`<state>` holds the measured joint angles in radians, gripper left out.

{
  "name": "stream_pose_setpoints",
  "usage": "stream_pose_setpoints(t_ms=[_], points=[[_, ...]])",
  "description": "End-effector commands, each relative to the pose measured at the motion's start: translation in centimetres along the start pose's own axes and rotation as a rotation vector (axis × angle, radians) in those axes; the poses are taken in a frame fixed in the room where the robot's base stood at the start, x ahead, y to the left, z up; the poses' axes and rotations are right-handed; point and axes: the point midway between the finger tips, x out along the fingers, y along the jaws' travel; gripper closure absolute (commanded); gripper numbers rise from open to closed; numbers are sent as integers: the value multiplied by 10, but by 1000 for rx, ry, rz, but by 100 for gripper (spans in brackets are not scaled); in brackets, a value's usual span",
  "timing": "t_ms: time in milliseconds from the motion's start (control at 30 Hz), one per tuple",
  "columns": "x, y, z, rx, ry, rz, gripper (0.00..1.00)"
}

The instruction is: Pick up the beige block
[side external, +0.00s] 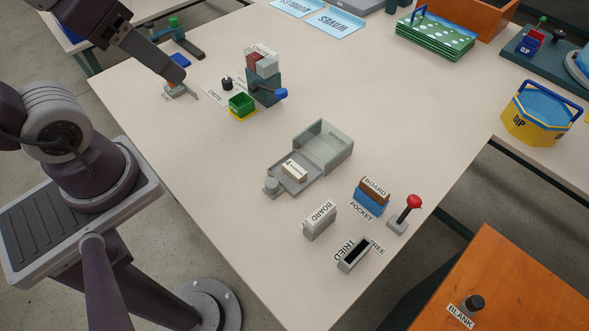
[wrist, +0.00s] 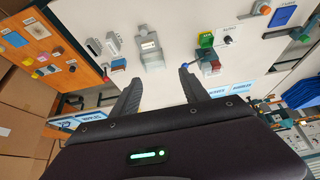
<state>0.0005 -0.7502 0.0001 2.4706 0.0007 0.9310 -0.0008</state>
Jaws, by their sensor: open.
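The beige block (side external: 295,171), marked with a dark 4, lies on the flat grey front part of a grey tray (side external: 323,147) in the middle of the table. In the wrist view, a pale block (wrist: 148,45) shows on the grey tray (wrist: 151,57), beyond my fingertips. My gripper (side external: 182,94) is at the upper left of the side view, well away from the beige block. In the wrist view my gripper (wrist: 158,80) has its two fingers spread apart, with nothing between them.
A green box (side external: 241,104) and a stacked blue-grey stand (side external: 264,85) stand between my gripper and the tray. A grey board block (side external: 319,221), a blue pocket (side external: 370,200) and a red-knobbed lever (side external: 407,210) stand near the tray.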

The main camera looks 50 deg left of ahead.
Motion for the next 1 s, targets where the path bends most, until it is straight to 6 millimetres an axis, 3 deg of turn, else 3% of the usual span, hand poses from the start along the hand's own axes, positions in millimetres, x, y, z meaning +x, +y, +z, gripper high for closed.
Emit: stream_pose_setpoints(t_ms=[133,367,567,767,900,1000], points=[[-42,1,-25,-10,1,2,47],[-8,28,-54,-537,-423,131,47],[17,35,-104,-1009,-772,273,47],[40,11,-160,-1413,-1089,447,47],[58,-24,-196,-1650,-1300,599,47],[127,-18,-153,-1643,-1307,585,47]])
